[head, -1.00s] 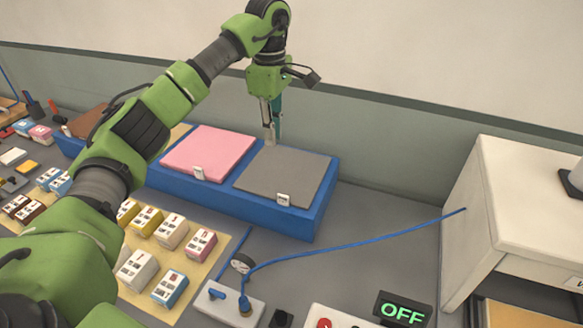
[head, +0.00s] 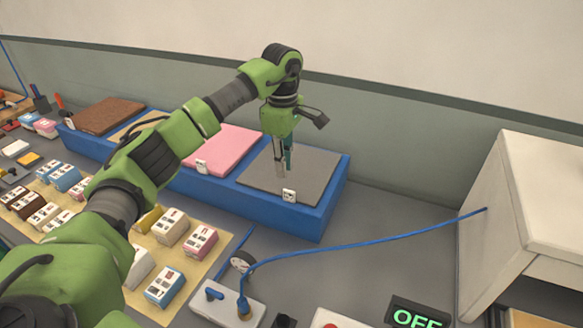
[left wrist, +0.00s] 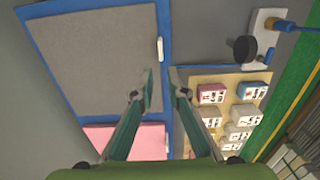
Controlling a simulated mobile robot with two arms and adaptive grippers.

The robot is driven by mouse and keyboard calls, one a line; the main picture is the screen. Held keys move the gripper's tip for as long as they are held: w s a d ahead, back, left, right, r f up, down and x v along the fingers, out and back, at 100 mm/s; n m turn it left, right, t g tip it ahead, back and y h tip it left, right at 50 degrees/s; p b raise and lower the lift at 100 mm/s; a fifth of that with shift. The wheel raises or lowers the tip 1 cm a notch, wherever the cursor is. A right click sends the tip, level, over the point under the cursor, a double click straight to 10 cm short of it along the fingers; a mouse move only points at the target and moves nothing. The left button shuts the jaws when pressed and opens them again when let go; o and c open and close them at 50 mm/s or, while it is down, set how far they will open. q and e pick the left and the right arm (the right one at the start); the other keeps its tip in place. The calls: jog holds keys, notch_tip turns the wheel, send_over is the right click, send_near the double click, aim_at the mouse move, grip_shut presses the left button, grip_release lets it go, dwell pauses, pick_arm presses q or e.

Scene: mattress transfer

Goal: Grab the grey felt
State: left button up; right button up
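The grey felt (head: 315,172) is a flat square sheet in the right end compartment of the blue tray (head: 330,215). It also shows at the upper left of the left wrist view (left wrist: 95,60). A small white tag (head: 289,195) sits at its front edge. My left gripper (head: 283,172) points down over the felt, close behind the tag. In the left wrist view its fingertips (left wrist: 160,92) are apart with nothing between them, over the tray's blue rim beside the felt. I cannot tell whether they touch anything. My right gripper is not in view.
A pink sheet (head: 228,148) and a brown sheet (head: 105,115) lie in the tray farther left. Several small boxes stand on a tan mat (head: 130,295) in front. A blue cable (head: 350,245) crosses the table. A white cabinet (head: 500,230) stands at the right.

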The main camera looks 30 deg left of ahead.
aim_at(284, 189)
pick_arm(q)
notch_tip(284, 189, down, 3)
jog(key=shift+f+p, duration=0.1)
jog(key=shift+p, duration=0.2)
notch_tip(284, 189, down, 5)
jog(key=p, duration=0.3)
jog(key=shift+s+r, duration=0.15)
jog(key=shift+r, duration=0.05)
jog(key=shift+f, duration=0.4)
grip_shut()
jog(key=shift+r, duration=0.1)
